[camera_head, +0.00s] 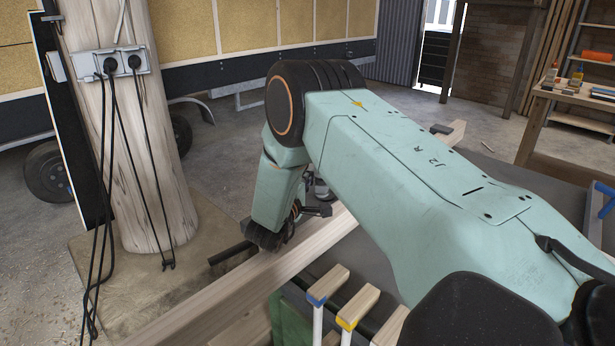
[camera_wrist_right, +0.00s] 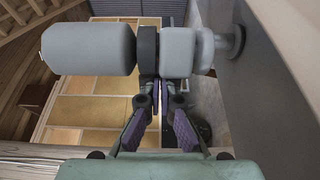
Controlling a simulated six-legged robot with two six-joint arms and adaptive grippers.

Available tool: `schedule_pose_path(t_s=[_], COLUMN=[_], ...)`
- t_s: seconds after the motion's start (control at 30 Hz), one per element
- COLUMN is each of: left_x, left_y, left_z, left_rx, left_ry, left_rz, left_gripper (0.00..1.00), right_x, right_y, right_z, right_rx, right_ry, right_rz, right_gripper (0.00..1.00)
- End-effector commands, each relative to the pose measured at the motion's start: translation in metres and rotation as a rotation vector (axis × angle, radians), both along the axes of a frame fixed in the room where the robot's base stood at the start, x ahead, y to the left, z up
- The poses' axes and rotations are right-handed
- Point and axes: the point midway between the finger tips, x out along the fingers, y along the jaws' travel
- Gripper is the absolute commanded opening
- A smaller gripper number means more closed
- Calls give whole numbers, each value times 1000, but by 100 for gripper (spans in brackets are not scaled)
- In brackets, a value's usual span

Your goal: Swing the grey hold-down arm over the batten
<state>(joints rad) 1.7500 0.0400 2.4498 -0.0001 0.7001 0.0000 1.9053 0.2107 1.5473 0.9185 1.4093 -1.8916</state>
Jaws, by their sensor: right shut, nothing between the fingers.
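The pale wooden batten (camera_head: 300,247) runs diagonally through the head view, and my right arm crosses in front of it. In the right wrist view a large grey cylinder (camera_wrist_right: 88,48), a black band and a grey block (camera_wrist_right: 180,52) lie in a row, apparently the hold-down arm. A small grey piece (camera_head: 320,190) beside my right wrist in the head view may be part of it. My right gripper (camera_wrist_right: 157,88) is shut and empty, its purple-padded fingers at the black band; contact cannot be told. In the head view it is mostly hidden. My left gripper is out of view.
Wooden-ended clamps with blue and yellow bands (camera_head: 345,322) stand below the batten. A log post (camera_head: 150,175) with sockets and hanging cables stands at left. A workbench (camera_head: 580,98) holds small items at right. The concrete floor behind is open.

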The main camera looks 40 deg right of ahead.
Motion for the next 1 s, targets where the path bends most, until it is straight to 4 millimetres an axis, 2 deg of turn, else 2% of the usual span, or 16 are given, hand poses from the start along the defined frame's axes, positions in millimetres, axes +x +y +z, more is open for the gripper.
schedule_pose_path(t_s=[0.27,1.0], left_x=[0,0], left_y=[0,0], left_z=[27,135], left_rx=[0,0], left_ry=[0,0], left_rz=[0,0], left_gripper=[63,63], right_x=[-11,-53], right_y=[-6,-43], right_z=[4,5], right_rx=[-1,1], right_ry=[5,1], right_rz=[86,574], right_gripper=[0,0])
